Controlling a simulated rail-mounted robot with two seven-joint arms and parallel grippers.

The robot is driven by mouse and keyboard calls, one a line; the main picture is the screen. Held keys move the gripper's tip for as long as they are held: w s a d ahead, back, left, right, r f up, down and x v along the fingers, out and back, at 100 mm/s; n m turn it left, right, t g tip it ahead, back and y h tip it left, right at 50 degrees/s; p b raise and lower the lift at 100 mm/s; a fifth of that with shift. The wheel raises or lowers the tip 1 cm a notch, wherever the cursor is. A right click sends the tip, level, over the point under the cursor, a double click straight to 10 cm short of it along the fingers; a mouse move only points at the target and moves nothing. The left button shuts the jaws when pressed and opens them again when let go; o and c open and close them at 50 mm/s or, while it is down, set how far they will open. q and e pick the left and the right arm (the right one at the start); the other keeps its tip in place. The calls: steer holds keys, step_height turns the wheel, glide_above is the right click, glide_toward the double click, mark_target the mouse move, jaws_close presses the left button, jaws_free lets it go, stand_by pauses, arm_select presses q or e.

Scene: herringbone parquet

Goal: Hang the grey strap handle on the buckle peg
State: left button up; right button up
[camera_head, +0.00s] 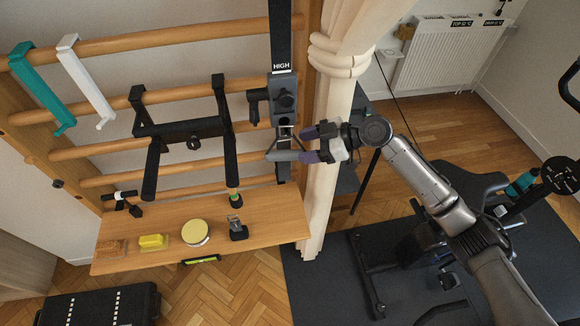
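The grey strap handle (284,155) is at the black upright on the wall bars. Its grey grip lies about level, and its dark triangular strap rises to the lower end of the buckle unit (285,103). The peg is too small and dark to tell apart, so I cannot tell exactly how the strap sits on it. My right gripper (304,145) comes in from the right, just beside the handle. Its two purple-padded fingers are apart with a visible gap. The lower finger overlaps or touches the grip's right end. My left gripper is not in view.
A wooden shelf (270,213) below carries a round tin (195,232), a yellow block (154,242) and small items. A black dip-bar frame (182,128) hangs left of the upright. A cream column (328,110) stands close behind my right gripper. Exercise equipment fills the lower right.

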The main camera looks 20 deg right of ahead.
steer(key=shift+s+d+r, duration=0.1)
steer(key=shift+d, duration=0.1)
steer(key=b+v, duration=0.1)
steer(key=v, duration=1.2)
steer(key=shift+s, duration=0.15)
